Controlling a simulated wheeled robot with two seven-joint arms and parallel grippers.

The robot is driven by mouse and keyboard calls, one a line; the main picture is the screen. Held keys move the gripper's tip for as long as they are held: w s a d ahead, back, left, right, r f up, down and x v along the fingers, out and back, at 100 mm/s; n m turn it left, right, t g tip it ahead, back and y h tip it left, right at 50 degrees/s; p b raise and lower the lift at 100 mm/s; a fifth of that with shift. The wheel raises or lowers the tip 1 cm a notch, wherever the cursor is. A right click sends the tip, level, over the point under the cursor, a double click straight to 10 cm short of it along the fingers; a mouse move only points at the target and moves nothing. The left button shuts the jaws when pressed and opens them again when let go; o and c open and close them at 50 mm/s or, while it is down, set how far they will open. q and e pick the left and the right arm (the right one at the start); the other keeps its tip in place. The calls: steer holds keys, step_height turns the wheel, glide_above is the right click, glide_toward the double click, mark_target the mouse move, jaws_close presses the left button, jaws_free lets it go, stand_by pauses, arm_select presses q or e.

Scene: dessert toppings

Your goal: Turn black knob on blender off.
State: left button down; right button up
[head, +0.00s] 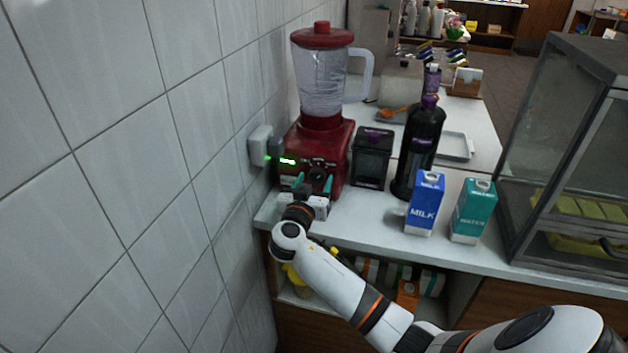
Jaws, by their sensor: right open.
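The red blender (326,140) stands on the white counter against the tiled wall, with a clear jug (320,84), a red lid and a pale handle. Its black knob (318,172) is on the front of the base. A green light glows at the left of that front. My right gripper (313,183) is right in front of the knob, its teal-tipped fingers apart on either side of it. Whether the fingers touch the knob is too small to tell. My left gripper is not in the head view.
A dark container (372,157) and a tall black bottle (418,146) stand right of the blender. A milk carton (424,203) and a teal carton (472,211) are near the counter's front edge. A glass display case (570,150) fills the right. The wall is close on the left.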

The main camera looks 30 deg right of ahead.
steer(key=shift+w+d, duration=0.1)
steer(key=shift+d, duration=0.05)
steer(key=shift+c, duration=0.5)
steer(key=c, duration=0.9)
